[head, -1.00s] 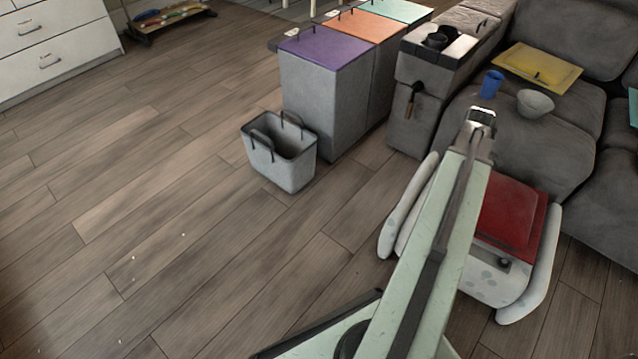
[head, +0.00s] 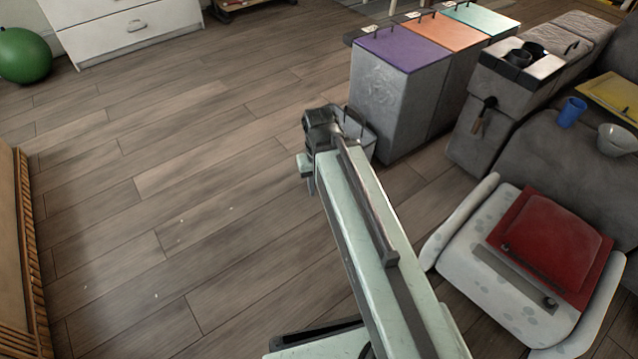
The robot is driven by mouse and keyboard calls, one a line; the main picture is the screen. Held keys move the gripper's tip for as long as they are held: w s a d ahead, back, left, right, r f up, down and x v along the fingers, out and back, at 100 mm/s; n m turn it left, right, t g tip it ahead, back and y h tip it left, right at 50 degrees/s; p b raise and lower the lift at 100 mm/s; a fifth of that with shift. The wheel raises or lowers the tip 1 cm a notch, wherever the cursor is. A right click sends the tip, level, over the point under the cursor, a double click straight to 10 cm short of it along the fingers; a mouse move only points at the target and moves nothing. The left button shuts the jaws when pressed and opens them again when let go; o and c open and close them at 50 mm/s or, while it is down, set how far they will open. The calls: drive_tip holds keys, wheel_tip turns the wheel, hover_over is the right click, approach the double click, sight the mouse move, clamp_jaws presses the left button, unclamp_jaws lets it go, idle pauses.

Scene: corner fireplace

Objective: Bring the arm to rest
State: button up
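My gripper (head: 309,170) is at the far end of my pale green arm, near the middle of the head view. It hangs over the wooden floor, in front of a small grey basket (head: 362,132) that my arm mostly hides. The fingers are small and partly hidden by the wrist, so I cannot tell whether they are open or shut. I see nothing held in them.
Grey bins with purple (head: 403,48), orange and teal lids stand behind the basket. A white seat with a red cushion (head: 545,240) is at the right, by the grey sofa (head: 565,150). A green ball (head: 22,55) lies far left.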

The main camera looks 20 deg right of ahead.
wheel_tip(320, 180, up, 36)
drive_tip(key=p, duration=3.6)
drive_tip(key=shift+w, duration=0.25)
